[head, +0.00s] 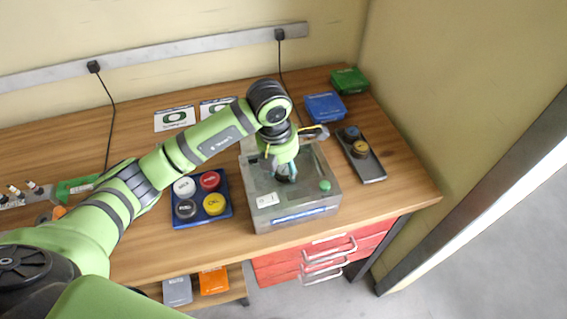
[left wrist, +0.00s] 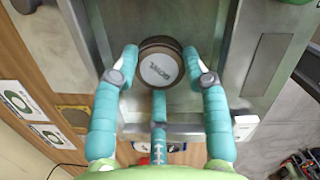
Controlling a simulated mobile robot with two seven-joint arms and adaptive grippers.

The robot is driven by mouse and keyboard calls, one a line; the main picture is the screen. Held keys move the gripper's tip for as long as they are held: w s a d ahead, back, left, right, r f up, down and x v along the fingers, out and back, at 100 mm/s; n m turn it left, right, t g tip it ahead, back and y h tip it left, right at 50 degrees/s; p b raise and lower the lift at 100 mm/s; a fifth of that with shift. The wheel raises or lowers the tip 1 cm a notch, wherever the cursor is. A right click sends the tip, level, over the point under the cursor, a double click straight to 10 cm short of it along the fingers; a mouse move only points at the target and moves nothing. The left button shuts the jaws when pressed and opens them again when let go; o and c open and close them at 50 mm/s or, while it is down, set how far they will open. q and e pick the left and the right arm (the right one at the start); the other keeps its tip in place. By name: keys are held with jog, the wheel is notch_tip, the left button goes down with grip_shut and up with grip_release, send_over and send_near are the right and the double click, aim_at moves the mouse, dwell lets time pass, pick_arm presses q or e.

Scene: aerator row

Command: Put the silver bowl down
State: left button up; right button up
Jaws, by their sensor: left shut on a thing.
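My left gripper (head: 285,170) is over the top of the grey machine (head: 262,215). In the left wrist view its teal fingers (left wrist: 160,80) are shut around a round, puck-like piece, the silver bowl (left wrist: 160,69), with a pale lettered top and a dark brown rim. In the head view only a dark bit of it shows beneath the fingers. The bowl is over the machine's recessed metal bed; I cannot tell whether it touches the bed. My right gripper is not in view.
A blue tray (head: 203,222) with white, red, black and yellow round pieces lies left of the machine. A narrow grey tray (head: 374,172) with blue and brown pieces lies right. A green button (head: 325,185) is on the machine. Blue (head: 325,107) and green (head: 349,81) boxes stand behind.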

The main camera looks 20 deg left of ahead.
aim_at(278, 174)
pick_arm(q)
jog(key=shift+f, duration=0.1)
jog(key=o, duration=0.8)
jog(key=shift+f, duration=0.1)
jog(key=shift+c, duration=0.2)
jog(key=o, duration=0.4)
jog(key=shift+r, duration=0.35)
jog(key=shift+s+a+r+b, duration=0.2)
jog(key=shift+r+b, duration=0.3)
jog(key=shift+r, duration=1.45)
jog(key=shift+s+a+r+b, duration=0.15)
jog(key=shift+s+r+b, duration=0.3)
jog(key=shift+r, duration=1.45)
jog(key=shift+s+a+r+b, duration=0.15)
jog(key=shift+r+b, duration=0.45)
jog(key=shift+r, duration=1.35)
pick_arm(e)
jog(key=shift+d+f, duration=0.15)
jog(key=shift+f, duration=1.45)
